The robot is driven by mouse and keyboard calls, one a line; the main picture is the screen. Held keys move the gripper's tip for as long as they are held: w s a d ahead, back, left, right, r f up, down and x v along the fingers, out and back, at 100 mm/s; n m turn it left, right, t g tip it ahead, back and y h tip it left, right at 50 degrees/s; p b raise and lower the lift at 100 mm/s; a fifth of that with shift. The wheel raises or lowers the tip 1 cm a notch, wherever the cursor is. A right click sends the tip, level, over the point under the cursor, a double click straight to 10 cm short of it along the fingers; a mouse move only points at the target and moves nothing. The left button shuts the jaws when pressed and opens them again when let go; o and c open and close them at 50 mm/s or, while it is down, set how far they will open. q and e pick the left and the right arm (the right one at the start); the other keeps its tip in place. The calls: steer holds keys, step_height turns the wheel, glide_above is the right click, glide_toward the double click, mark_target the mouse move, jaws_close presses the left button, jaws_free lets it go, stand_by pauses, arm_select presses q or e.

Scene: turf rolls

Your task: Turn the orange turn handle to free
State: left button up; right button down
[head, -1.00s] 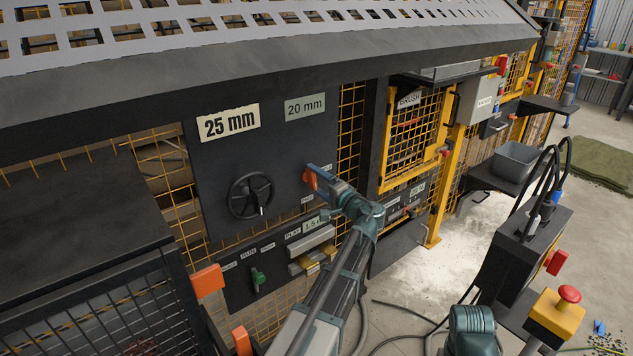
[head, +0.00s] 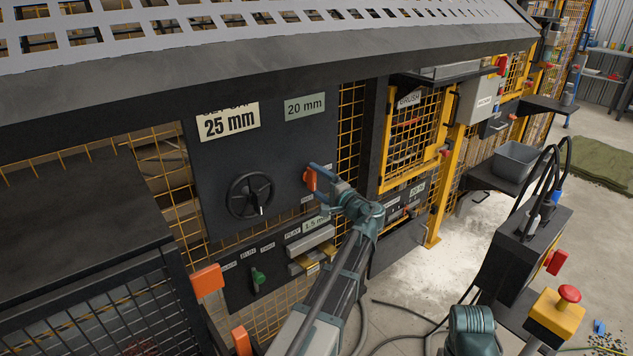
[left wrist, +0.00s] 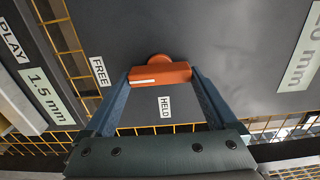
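The orange turn handle (head: 310,180) sits on the dark panel, right of the black handwheel. In the left wrist view the handle (left wrist: 160,74) is a bar lying crosswise, with a white stripe on its left half. The stripe points left, between the FREE label (left wrist: 100,71) at upper left and the HELD label (left wrist: 164,107) below. My left gripper (head: 317,181) is at the handle. Its two blue fingers (left wrist: 161,80) lie against the bar's two ends and appear closed on it.
A black handwheel (head: 250,196) is left of the handle. A green knob (head: 257,277) and grey and yellow blocks (head: 311,240) are below. Orange blocks (head: 207,280) stand at lower left. A yellow box with a red button (head: 557,312) is at lower right. Open floor lies beyond.

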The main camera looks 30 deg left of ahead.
arm_select(q)
steer(key=shift+o, duration=0.4)
steer(key=shift+d, duration=0.1)
steer(key=v, duration=1.3)
steer(key=shift+s+d, duration=0.2)
steer(key=shift+d, duration=0.15)
steer(key=s+d+r+g+h+p, duration=0.2)
steer(key=s+d+g+h+p, duration=0.5)
steer(key=s+d+h+p, duration=0.8)
steer(key=s+d+p, duration=0.7)
steer(key=d+p, duration=0.2)
steer(key=shift+s+n, duration=0.35)
steer(key=shift+n, duration=0.05)
